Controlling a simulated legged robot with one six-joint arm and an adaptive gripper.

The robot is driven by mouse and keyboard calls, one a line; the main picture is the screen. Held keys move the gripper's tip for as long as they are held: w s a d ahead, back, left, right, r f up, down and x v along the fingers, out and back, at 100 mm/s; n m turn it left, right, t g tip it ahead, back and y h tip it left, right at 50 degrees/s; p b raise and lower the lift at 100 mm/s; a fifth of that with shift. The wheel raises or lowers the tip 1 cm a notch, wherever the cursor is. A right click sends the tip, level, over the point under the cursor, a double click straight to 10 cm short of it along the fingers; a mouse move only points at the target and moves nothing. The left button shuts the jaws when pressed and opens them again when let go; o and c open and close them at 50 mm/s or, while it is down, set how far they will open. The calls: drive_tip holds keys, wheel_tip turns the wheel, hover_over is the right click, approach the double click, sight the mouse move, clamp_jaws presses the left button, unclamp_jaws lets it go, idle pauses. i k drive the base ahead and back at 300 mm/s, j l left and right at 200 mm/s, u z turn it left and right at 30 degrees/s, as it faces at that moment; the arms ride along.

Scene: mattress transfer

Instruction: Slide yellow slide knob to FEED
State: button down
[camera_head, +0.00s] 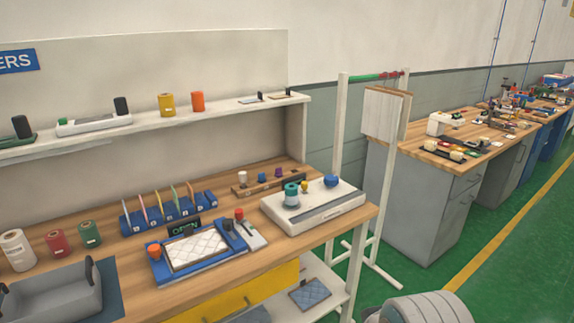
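A small yellow knob (304,186) stands on a white, low machine (318,211) at the right end of the wooden workbench. It sits between a larger teal spool-like piece (291,197) on its left and a blue rounded piece (331,181) on its right. I cannot tell from here whether the yellow knob is the slide knob. No FEED marking is readable; any lettering on the machine is too small.
A blue-framed press (185,260) with a white quilted pad and an "OPEN" sign lies left of the machine.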

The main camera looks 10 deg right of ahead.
sight(304, 184)
drive_tip(key=i+l+u, duration=0.25)
drive_tip(key=i+l, duration=0.35)
drive_tip(key=i, duration=0.25)
drive_tip(key=i+l+u, duration=0.25)
drive_tip(key=i+l, duration=0.45)
drive_tip(key=i, duration=0.1)
